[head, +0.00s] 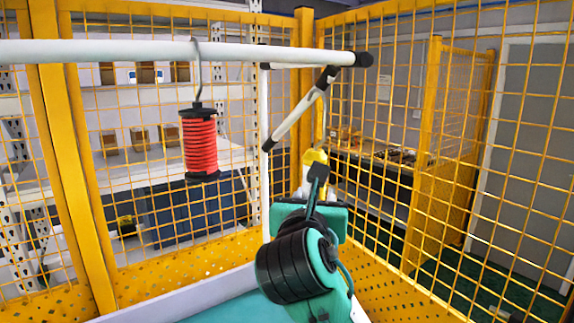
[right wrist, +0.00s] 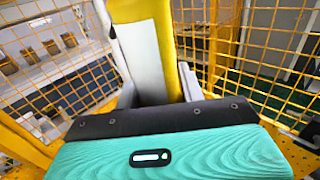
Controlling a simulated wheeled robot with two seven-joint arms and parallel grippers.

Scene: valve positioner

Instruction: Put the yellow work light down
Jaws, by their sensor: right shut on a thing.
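The yellow work light (head: 315,156) shows in the head view just beyond my right gripper (head: 317,172), upright, with a thin hook-like piece rising from its top. My right gripper is shut on it; its fingers are mostly hidden behind my wrist in the head view. In the right wrist view the work light (right wrist: 157,35) stands in front of the gripper as a tall yellow body with a pale face. I cannot tell whether its top touches anything. My left gripper is not in view.
A white rail (head: 150,50) crosses the upper left, with a red ribbed spool (head: 199,145) hanging from it on a hook. A white diagonal brace (head: 298,118) comes down close to the work light. Yellow mesh fencing (head: 390,130) surrounds the space. A pale-rimmed teal surface (head: 215,309) lies below.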

